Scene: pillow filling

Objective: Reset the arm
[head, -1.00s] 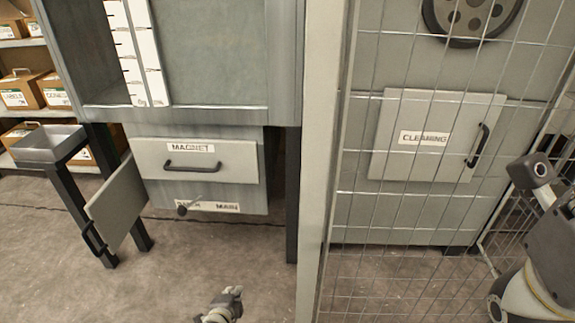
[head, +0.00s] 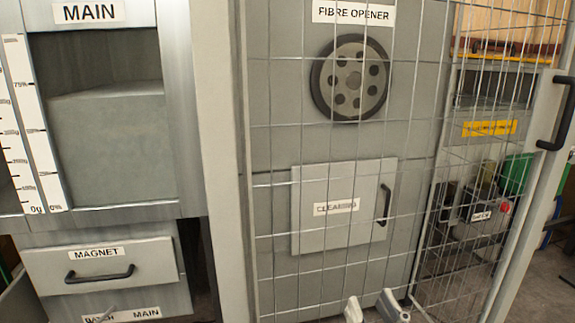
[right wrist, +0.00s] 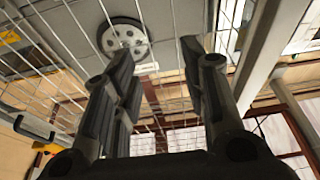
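My right gripper (head: 372,307) shows at the bottom edge of the head view, only its two fingertips visible. They stand apart with nothing between them, in front of the wire mesh guard and below the CLEANING hatch (head: 345,236). In the right wrist view, the right gripper (right wrist: 157,58) has its dark fingers spread and empty, pointing toward the mesh and the spoked wheel (right wrist: 122,38).
A wire mesh door with a black handle (head: 557,112) stands in front of the FIBRE OPENER panel (head: 350,12). The MAGNET drawer (head: 100,270) is at the lower left, under the MAIN bin (head: 105,135).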

